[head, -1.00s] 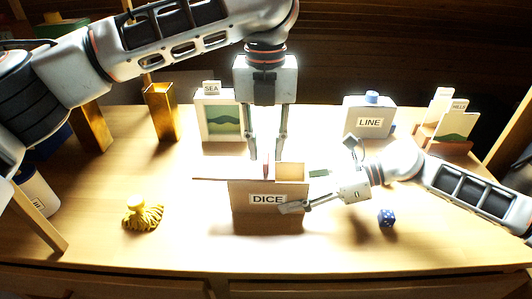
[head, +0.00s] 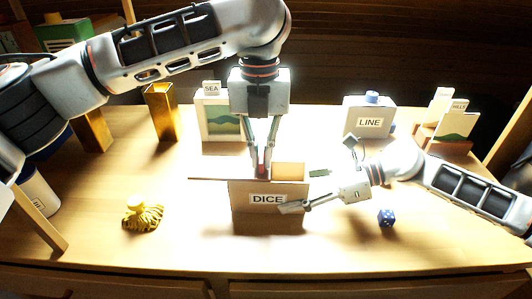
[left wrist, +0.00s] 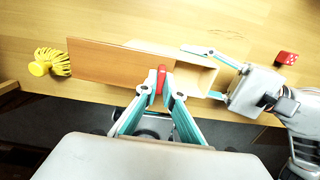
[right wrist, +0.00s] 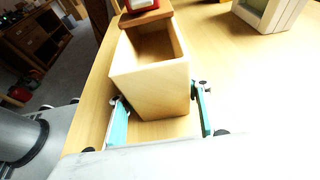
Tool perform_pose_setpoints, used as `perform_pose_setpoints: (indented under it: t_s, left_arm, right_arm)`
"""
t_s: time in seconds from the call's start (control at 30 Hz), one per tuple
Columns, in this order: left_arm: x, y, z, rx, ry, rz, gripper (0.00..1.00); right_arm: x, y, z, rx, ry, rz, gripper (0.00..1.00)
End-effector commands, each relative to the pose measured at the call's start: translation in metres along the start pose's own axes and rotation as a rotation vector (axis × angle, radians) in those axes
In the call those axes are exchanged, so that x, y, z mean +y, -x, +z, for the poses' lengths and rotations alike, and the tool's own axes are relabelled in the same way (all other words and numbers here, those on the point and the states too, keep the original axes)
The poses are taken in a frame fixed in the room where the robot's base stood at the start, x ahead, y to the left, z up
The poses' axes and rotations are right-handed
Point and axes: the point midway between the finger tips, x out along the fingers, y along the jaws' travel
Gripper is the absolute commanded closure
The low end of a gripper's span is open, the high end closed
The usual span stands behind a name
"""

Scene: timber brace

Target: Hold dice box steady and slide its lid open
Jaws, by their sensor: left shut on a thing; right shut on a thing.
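The dice box (head: 245,198) stands upright on the table with a DICE label on its front. Its flat wooden lid (left wrist: 110,65) sticks out to the left, and the right part of the box is uncovered, with the inside showing (right wrist: 155,42). My left gripper (head: 264,172) comes down from above and is shut on the lid's red knob (left wrist: 161,78). My right gripper (right wrist: 160,112) is shut on the box's right end, one finger on each side; it also shows in the head view (head: 296,207).
A yellow brush-like thing (head: 142,214) lies left of the box. A blue die (head: 386,217) lies to the right, and a red die (left wrist: 287,58) shows in the left wrist view. The SEA frame (head: 220,118) and LINE box (head: 369,118) stand behind. The front table is mostly clear.

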Motion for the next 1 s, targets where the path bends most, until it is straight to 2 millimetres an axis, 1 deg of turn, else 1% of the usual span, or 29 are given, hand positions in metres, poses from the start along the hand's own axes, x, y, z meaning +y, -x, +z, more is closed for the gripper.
perform_pose_setpoints:
  t_s: [0.03,0.1,0.17,0.43,0.47,0.5,0.87,1.0]
  left_arm:
    - [0.009,0.001,0.001,-0.001,0.003,0.001,1.0]
    - [0.019,0.0,0.001,-0.001,0.002,0.001,1.0]
    - [0.024,0.0,0.0,-0.001,0.001,0.001,1.0]
    - [0.025,0.0,0.0,-0.001,0.001,0.001,1.0]
    - [0.024,0.0,0.0,-0.001,0.0,0.001,0.85]
    - [0.024,0.0,0.0,-0.001,0.001,0.001,0.75]
    - [0.024,0.002,0.0,-0.001,0.001,0.001,0.75]
    - [0.024,0.014,0.001,-0.005,0.002,0.001,0.75]
  right_arm:
    - [-0.001,0.001,0.001,0.0,0.001,-0.002,0.8]
    - [-0.001,0.001,0.001,0.0,0.001,-0.002,0.8]
    - [-0.001,0.001,0.001,0.0,0.001,-0.002,0.8]
    - [-0.001,0.001,0.0,0.0,0.001,-0.002,0.8]
    - [-0.001,0.001,0.0,0.0,0.001,-0.002,0.8]
    - [-0.001,0.001,0.0,0.0,0.001,-0.002,0.8]
    - [-0.001,0.001,0.001,0.0,0.001,-0.001,0.8]
    - [0.0,0.001,0.001,0.0,0.001,-0.001,0.8]
